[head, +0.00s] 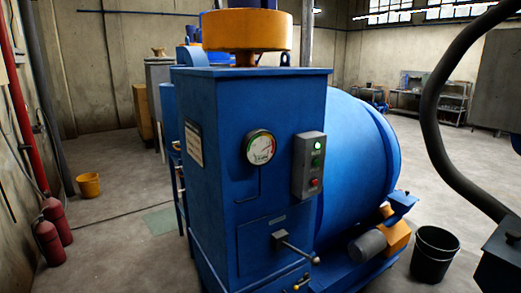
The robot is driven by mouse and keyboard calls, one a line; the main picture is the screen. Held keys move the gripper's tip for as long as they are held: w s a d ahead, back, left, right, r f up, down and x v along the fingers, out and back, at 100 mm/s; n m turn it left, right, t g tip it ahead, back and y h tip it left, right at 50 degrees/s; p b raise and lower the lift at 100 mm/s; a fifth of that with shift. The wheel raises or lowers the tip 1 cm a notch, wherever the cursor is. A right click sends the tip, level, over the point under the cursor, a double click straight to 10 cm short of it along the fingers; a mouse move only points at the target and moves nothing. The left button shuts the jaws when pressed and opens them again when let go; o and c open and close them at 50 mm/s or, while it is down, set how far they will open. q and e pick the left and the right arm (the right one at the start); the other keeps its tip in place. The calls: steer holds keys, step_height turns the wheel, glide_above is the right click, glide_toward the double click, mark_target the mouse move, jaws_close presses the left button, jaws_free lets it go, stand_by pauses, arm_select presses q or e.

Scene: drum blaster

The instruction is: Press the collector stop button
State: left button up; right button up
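A grey control box (307,165) is mounted on the front of the blue collector cabinet (240,200), right of a round gauge (260,148). The red button (314,182) is near the bottom of the box. Above it are a bright green lit spot (317,146) and a darker green button (316,160). The labels are too small to read. Neither of my grippers is in view. Nothing touches the red button.
A metal lever (295,246) sticks out low on the cabinet front. A blue drum (355,160) is behind it. A black bucket (434,255) stands on the floor at right, and a thick dark hose (432,110) curves down there. Open floor (115,240) lies at left.

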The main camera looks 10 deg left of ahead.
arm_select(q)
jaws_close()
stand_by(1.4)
